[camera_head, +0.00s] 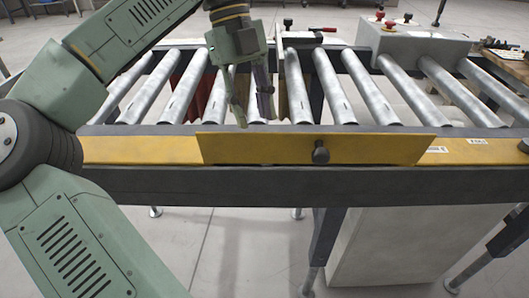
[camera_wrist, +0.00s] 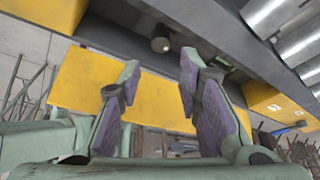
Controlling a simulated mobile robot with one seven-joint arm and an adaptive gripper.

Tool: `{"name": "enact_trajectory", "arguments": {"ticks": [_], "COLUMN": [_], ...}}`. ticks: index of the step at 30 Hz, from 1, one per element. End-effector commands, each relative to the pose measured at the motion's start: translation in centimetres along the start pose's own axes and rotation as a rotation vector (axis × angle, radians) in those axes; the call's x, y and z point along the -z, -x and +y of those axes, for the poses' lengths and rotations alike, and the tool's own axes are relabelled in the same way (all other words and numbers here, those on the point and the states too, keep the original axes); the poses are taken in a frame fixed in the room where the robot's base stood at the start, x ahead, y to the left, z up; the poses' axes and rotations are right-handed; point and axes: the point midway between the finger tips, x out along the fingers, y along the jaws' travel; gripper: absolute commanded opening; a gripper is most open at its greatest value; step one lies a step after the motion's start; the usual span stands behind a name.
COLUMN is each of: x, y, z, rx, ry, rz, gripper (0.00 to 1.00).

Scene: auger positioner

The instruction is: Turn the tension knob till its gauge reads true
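A dark round knob (camera_head: 320,153) sticks out from the yellow plate (camera_head: 390,148) on the near side of the roller conveyor. I cannot tell for certain that it is the tension knob. My gripper (camera_head: 254,118) is over the rollers, left of the knob and above it in the picture, apart from it. In the wrist view a knob (camera_wrist: 160,42) shows beyond the fingertips, between them and the dark rail. My gripper's purple-padded fingers (camera_wrist: 160,75) are spread, with nothing between them. No gauge face or reading can be made out in either view.
Metal rollers (camera_head: 330,85) run across the conveyor frame. The near dark rail (camera_head: 300,187) borders it. A grey control box (camera_head: 412,44) with red buttons (camera_head: 390,24) stands at the back right. A small dark knob (camera_head: 319,37) sits on the far side. Open floor lies in front.

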Motion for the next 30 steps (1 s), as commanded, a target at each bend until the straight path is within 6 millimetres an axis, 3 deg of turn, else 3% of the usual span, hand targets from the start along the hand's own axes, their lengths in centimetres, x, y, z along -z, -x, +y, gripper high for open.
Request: {"name": "enact_trajectory", "arguments": {"ticks": [9, 15, 27, 30], "x": [0.1, 0.1, 0.1, 0.1], "y": [-5.7, -8.3, -9.2, -9.2], "z": [-0.1, -0.1, -0.1, -0.1], "rx": [0.002, 0.003, 0.004, 0.004], "ry": [-0.007, -0.006, -0.006, -0.007], "rz": [0.003, 0.001, 0.0, 0.0], "gripper": [0.32, 0.32, 0.32, 0.25]}}
